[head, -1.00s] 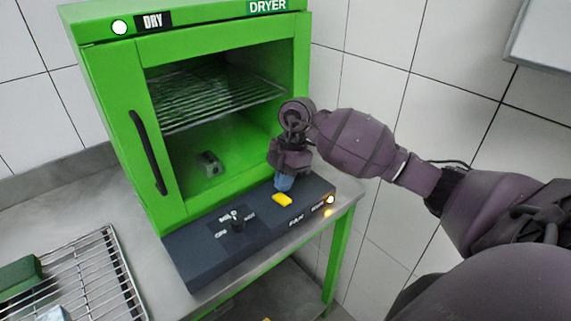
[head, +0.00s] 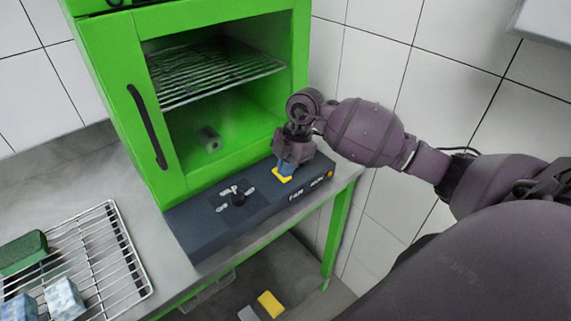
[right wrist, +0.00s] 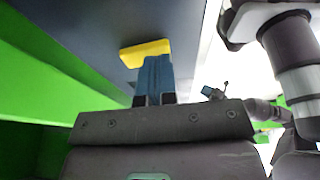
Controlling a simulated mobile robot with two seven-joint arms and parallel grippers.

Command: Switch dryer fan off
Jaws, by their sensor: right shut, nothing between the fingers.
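The green dryer (head: 107,80) stands on a metal table, with a dark control panel (head: 195,232) along its front foot. A yellow switch (head: 277,178) sits on the panel near its right end, beside the fan lettering. My right gripper (head: 286,167) points down at this switch, shut and empty. In the right wrist view the blue fingertips (right wrist: 155,68) are together and reach the yellow switch (right wrist: 143,52), apparently touching it. An orange lamp (head: 330,174) at the panel's right end shows no bright glow. My left gripper is out of view.
A black rotary knob (head: 237,198) sits left of the switch. A wire rack (head: 128,262) with green and pale blocks lies at the left. The dryer's upright black handle (head: 147,127) stands out in front. White tiled wall is at the right.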

